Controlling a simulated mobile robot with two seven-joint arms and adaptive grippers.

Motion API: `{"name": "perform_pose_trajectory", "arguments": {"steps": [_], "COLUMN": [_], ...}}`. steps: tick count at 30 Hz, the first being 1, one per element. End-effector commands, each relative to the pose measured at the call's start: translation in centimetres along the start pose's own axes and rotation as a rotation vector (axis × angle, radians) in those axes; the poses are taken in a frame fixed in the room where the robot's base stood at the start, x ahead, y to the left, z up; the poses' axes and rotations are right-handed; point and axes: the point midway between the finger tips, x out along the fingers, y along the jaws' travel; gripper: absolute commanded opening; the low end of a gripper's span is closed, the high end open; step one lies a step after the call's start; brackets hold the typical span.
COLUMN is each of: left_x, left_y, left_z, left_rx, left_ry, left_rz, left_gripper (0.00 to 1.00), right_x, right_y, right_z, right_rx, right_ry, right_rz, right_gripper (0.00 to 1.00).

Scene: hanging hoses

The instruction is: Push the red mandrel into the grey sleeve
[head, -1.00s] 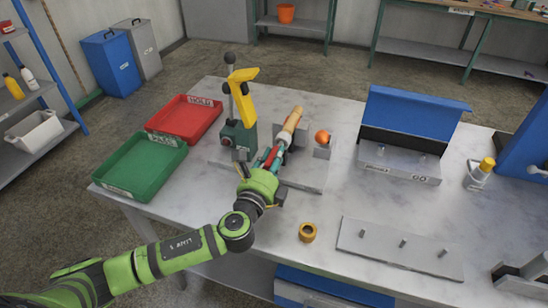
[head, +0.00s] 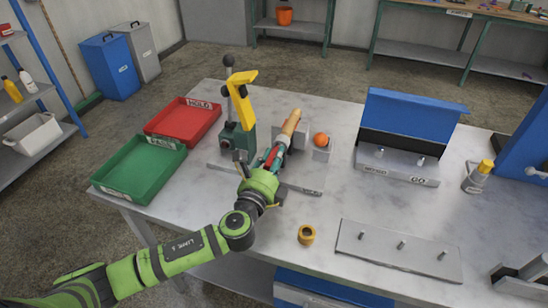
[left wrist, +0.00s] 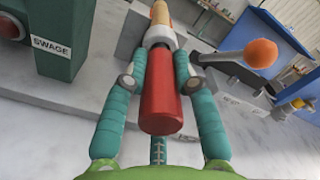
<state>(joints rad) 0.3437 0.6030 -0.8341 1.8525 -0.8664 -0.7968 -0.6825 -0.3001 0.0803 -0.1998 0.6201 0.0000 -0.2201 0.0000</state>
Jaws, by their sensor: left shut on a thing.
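The red mandrel (left wrist: 161,95) is a thick red cylinder between the teal fingers of my left gripper (left wrist: 161,66), which is shut on it. In the head view the mandrel (head: 272,157) shows as a small red patch in my left gripper (head: 271,160). Its far end meets a pale grey collar (left wrist: 160,38), which looks like the sleeve, in line with a tan rod (left wrist: 172,12). How deep the mandrel sits in the collar I cannot tell. The tan rod (head: 291,122) slants up from a grey block. My right gripper is not in view.
A green press (head: 238,137) labelled SWAGE, with a yellow lever, stands left of my gripper. An orange-ball lever (head: 321,140) is to the right. Red (head: 183,118) and green (head: 140,168) trays lie left. A brass ring (head: 306,234) and a pegged plate (head: 398,250) lie in front.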

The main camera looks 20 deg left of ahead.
Motion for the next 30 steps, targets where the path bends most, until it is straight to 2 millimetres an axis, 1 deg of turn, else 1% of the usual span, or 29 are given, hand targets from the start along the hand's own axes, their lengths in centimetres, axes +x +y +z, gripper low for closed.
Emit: {"name": "perform_pose_trajectory", "arguments": {"steps": [11,23,30], "left_x": [0.12,0.88,0.95], "left_y": [-0.06,-0.08,-0.08], "left_z": [0.07,0.07,0.07], "left_rx": [0.0,0.0,0.0], "left_ry": [-0.002,-0.002,-0.001], "left_rz": [-0.001,-0.002,-0.002], "left_gripper": [0.0,0.0,0.0], "right_x": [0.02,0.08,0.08], "right_y": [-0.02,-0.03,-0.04], "right_z": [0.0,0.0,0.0], "right_rx": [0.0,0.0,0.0], "right_ry": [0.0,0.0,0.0], "right_rz": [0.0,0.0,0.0], "right_gripper": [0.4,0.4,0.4]}}
